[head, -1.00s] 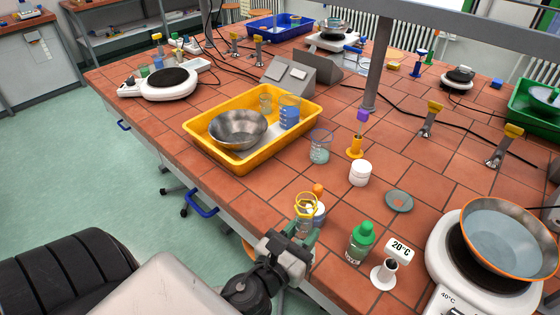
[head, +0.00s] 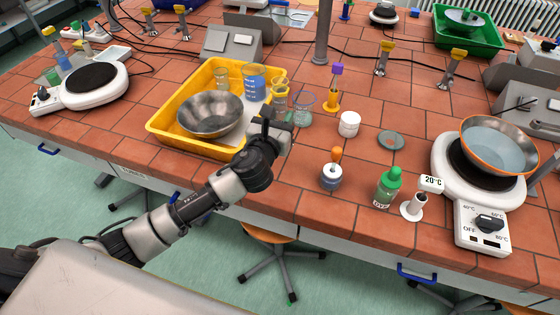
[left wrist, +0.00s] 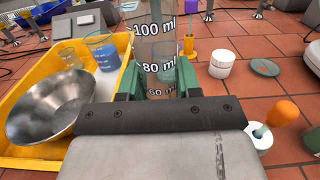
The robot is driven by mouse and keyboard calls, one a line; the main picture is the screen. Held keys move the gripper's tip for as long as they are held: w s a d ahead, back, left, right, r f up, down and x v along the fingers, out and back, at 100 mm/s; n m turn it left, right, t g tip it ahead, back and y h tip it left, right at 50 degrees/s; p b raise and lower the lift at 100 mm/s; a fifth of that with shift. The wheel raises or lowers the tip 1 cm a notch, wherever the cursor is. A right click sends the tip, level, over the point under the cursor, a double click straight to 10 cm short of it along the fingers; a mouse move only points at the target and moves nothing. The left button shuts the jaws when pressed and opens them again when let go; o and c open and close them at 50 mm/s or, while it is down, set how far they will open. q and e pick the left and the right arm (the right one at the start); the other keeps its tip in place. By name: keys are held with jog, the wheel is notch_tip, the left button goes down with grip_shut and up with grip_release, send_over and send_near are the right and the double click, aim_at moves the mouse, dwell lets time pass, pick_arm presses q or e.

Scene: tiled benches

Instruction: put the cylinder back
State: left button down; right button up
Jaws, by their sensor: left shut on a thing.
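My right gripper is not in view.
An orange-topped bottle (head: 332,174), green-capped bottle (head: 389,187) and white jar (head: 349,124) stand farther right.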

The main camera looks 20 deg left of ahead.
pick_arm(q)
jog(key=shift+w+r, duration=0.3)
jog(key=shift+w, duration=0.15)
jog(key=shift+a, duration=0.25)
jog(key=shift+f, duration=0.1)
notch_tip(320, 180, down, 8)
jog(key=shift+f+b, duration=0.15)
jog(key=shift+b, duration=0.65)
jog(key=shift+f, duration=0.55)
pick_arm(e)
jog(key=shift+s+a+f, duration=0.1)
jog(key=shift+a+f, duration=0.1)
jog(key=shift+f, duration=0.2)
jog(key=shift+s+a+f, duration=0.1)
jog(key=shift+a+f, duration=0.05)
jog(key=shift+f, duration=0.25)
pick_arm(q)
jog(key=shift+f, duration=0.15)
jog(key=c, duration=0.8)
grip_release()
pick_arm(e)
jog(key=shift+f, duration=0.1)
